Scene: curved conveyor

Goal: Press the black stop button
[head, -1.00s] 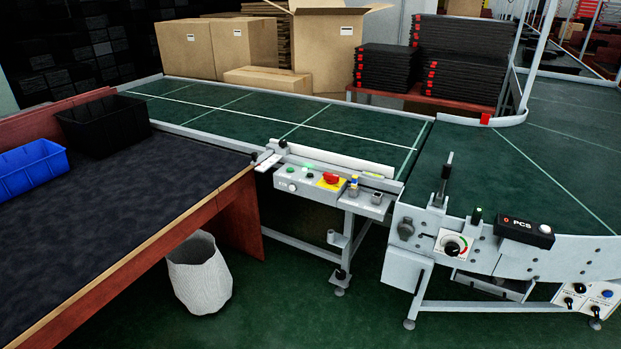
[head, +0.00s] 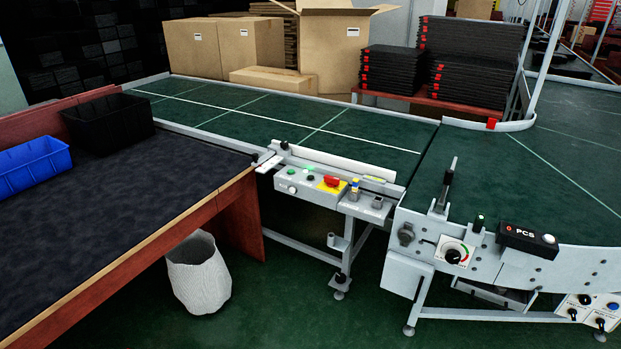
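A grey control box (head: 311,187) is mounted on the front edge of the green conveyor (head: 270,112), right of the table. On its top are small dark and green buttons, one of them lit green (head: 309,169). A small dark button (head: 310,179) sits near the middle of the panel; I cannot read its label. A red knob (head: 332,181) stands on a yellow plate at the box's right end. A white round knob (head: 292,190) is on its front face. Neither of my grippers is in view.
A dark-topped table (head: 110,210) holds a blue bin (head: 35,168) and a black bin (head: 108,122). A white waste basket (head: 198,275) stands on the floor below. A curved conveyor section with a black PCS box (head: 526,238) is at right. Cardboard boxes (head: 333,50) stand behind.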

